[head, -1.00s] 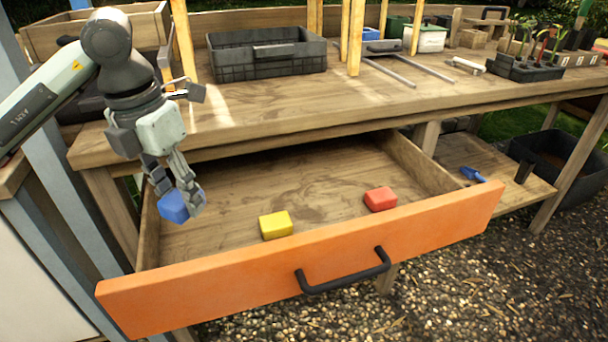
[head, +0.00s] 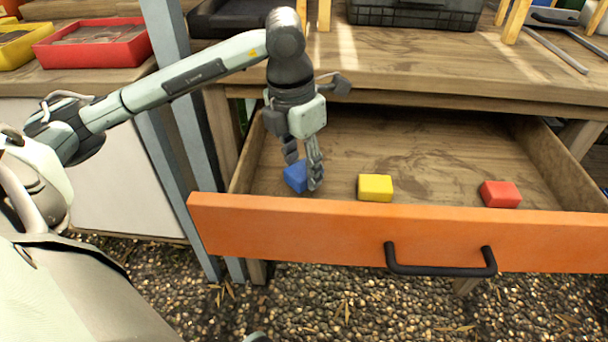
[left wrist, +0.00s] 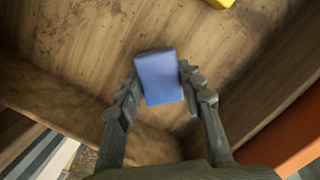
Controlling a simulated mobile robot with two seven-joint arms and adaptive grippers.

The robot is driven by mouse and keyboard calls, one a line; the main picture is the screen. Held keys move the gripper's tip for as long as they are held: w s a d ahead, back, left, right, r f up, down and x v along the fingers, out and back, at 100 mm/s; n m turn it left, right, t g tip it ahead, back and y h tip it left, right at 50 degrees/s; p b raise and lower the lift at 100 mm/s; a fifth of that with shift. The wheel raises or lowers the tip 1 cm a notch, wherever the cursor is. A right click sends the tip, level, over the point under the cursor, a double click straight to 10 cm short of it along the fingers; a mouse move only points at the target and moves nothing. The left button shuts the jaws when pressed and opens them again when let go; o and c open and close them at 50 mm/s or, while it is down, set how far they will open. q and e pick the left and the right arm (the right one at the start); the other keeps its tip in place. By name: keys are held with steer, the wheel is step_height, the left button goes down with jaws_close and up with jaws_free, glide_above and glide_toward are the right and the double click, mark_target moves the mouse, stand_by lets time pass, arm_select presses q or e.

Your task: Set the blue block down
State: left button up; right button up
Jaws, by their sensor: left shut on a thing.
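The blue block (head: 295,177) is between the fingers of my left gripper (head: 303,184), at the left end of the open drawer with the orange front (head: 330,225). In the left wrist view the shut fingers (left wrist: 159,88) sit on both sides of the blue block (left wrist: 159,77), with the drawer's wooden floor (left wrist: 90,40) behind it. I cannot tell whether the block touches the floor. A yellow block (head: 375,187) lies to its right in the drawer, and a red block (head: 500,194) lies farther right. My right gripper is not in view.
The drawer's left side wall (head: 246,155) is close to my left gripper. The workbench top (head: 420,65) lies above and behind the drawer. A red tray (head: 93,55) and a yellow tray (head: 20,60) stand on a bench at left. Drawer floor is free between the yellow and red blocks.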

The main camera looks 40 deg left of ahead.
arm_select(q)
step_height(320, 180, down, 2)
steer(key=shift+f, duration=0.2)
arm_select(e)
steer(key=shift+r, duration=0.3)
arm_select(q)
steer(key=shift+f, duration=0.1)
steer(key=o, duration=1.1)
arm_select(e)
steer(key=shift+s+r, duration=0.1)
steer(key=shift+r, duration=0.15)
